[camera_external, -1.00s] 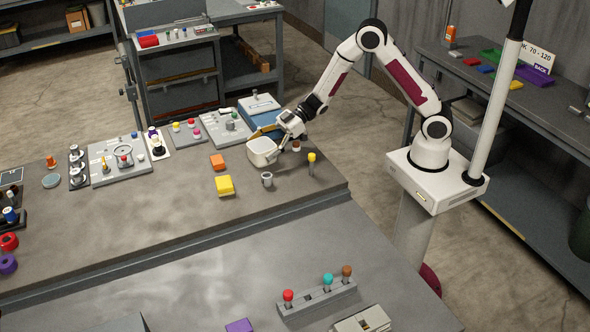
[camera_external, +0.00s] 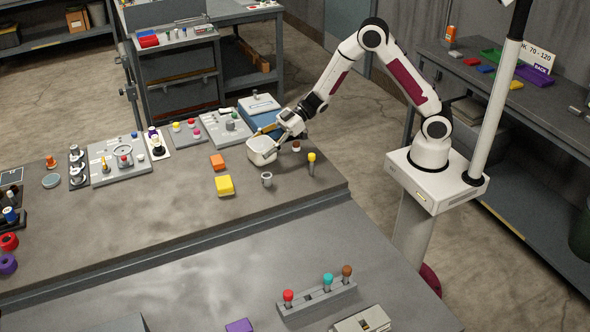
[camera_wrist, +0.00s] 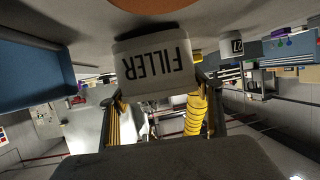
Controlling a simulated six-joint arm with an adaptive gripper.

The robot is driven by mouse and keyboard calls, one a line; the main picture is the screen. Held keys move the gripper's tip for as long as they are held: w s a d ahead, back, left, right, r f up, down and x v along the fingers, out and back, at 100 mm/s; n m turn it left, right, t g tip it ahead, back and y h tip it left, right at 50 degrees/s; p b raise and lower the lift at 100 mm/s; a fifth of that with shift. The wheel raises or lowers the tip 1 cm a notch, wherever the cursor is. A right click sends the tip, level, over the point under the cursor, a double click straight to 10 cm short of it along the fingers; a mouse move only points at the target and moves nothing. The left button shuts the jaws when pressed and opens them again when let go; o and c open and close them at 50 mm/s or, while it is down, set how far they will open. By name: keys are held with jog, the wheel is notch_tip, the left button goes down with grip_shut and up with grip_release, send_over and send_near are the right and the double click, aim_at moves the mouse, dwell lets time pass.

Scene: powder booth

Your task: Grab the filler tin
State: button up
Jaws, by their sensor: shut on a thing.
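The filler tin (camera_external: 262,151) is a white, open-topped container near the right end of the grey bench in the external view. In the wrist view the tin (camera_wrist: 155,65) fills the upper middle, with the black word FILLER upside down. My gripper (camera_external: 276,138) reaches it from the right and is shut on it. In the wrist view the fingers (camera_wrist: 160,88) lie at the tin's left and right sides. I cannot tell whether the tin's base touches the bench.
A blue bin (camera_external: 270,128) and grey panels (camera_external: 224,128) stand behind. Clear bench lies left of the yellow block.

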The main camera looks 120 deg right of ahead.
aim_at(261, 143)
jog(key=shift+r, duration=4.75)
